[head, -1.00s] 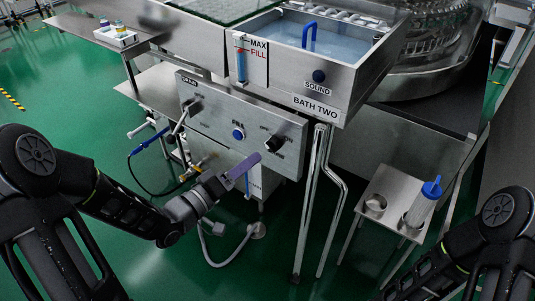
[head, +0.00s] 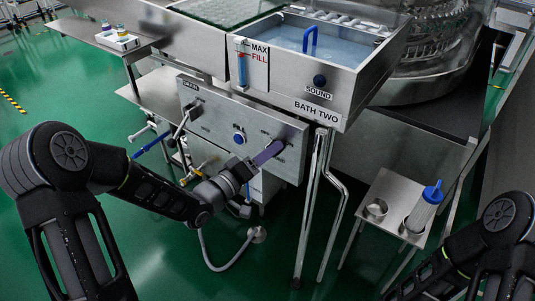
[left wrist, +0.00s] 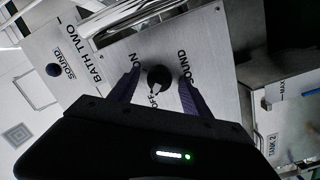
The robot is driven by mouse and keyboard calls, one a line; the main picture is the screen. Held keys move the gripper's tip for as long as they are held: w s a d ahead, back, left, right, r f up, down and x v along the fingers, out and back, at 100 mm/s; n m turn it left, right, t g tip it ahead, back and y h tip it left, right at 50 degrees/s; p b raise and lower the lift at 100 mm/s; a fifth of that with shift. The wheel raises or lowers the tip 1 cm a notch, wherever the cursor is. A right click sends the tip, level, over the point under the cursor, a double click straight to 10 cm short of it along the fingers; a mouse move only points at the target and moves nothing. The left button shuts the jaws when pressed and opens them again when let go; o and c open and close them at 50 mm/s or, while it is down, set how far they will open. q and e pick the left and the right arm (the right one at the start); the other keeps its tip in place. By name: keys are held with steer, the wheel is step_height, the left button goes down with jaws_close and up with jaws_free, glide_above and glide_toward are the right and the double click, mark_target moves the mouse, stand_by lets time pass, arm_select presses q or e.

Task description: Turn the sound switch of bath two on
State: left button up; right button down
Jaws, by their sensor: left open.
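The sound switch is a black round knob (left wrist: 158,78) with a pale pointer, on the metal panel (left wrist: 205,45) in the left wrist view. My left gripper (left wrist: 160,73) is open, with one purple finger on each side of the knob; contact is not clear. In the head view my left gripper (head: 270,152) is at the panel's right part and covers the knob. My right gripper is out of view.
Above the panel is the water-filled bath two (head: 318,105) with a separate dark SOUND button (head: 319,81). A blue FILL button (head: 239,139) is left of my gripper. Metal pipes (head: 318,200) and a small stand (head: 385,190) with a blue-topped container (head: 425,207) are to the right.

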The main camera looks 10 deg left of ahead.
arm_select(q)
steer(key=shift+c, duration=0.6)
jaws_close()
